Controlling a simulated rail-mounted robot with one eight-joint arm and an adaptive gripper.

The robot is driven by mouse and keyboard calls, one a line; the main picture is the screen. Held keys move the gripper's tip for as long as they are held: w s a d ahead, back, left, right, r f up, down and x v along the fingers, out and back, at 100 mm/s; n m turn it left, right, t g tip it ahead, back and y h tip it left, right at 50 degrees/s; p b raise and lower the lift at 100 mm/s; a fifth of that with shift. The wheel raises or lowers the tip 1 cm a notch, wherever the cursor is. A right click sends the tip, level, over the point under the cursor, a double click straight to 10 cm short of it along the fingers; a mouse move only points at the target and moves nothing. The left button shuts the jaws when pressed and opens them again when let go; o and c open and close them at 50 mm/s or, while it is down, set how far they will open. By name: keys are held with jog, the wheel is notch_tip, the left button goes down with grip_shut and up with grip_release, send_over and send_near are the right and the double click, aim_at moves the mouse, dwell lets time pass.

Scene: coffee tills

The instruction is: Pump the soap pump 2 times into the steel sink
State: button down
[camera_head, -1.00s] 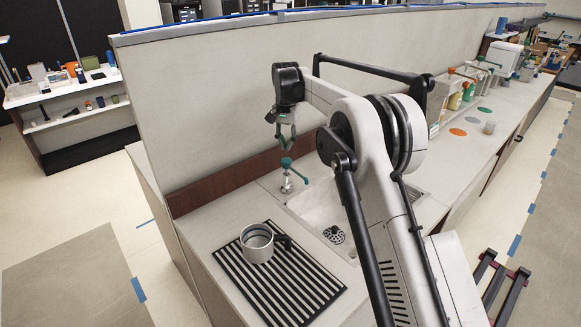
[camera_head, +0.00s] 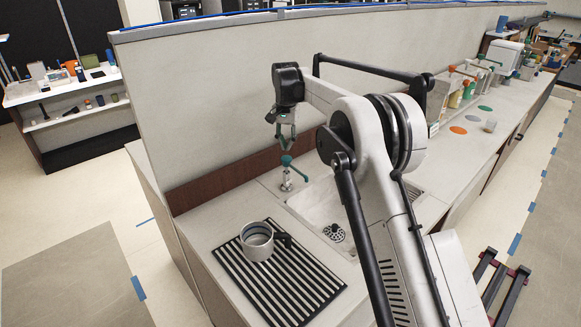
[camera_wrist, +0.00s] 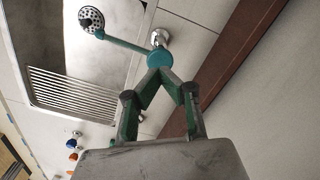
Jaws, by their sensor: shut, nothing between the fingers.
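The soap pump (camera_head: 287,179) stands on the counter beside the sink, with a teal head and spout over a bright metal neck. In the wrist view its round teal head (camera_wrist: 159,59) lies just beyond my fingertips, and its spout points left toward the sink drain. The steel sink (camera_head: 318,205) is partly hidden behind my arm; its drain (camera_head: 334,233) shows. My gripper (camera_head: 286,149) points down just above the pump head. Its green fingers (camera_wrist: 164,80) are shut with nothing between them. I cannot tell whether the tips touch the head.
A mug (camera_head: 257,241) stands on a black striped mat (camera_head: 282,293) in front of the sink. A tall pale partition (camera_head: 215,105) runs behind the counter. Bottles and dispensers (camera_head: 468,88) stand farther along it. A ribbed drainer (camera_wrist: 70,95) adjoins the sink.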

aim_at(286, 157)
jog(key=shift+f+b, duration=1.45)
jog(key=shift+f, duration=1.25)
jog(key=shift+r, duration=0.1)
jog(key=shift+r+p, duration=1.4)
jog(key=shift+r, duration=1.6)
jog(key=shift+r+p, duration=1.5)
jog(key=shift+r, duration=1.5)
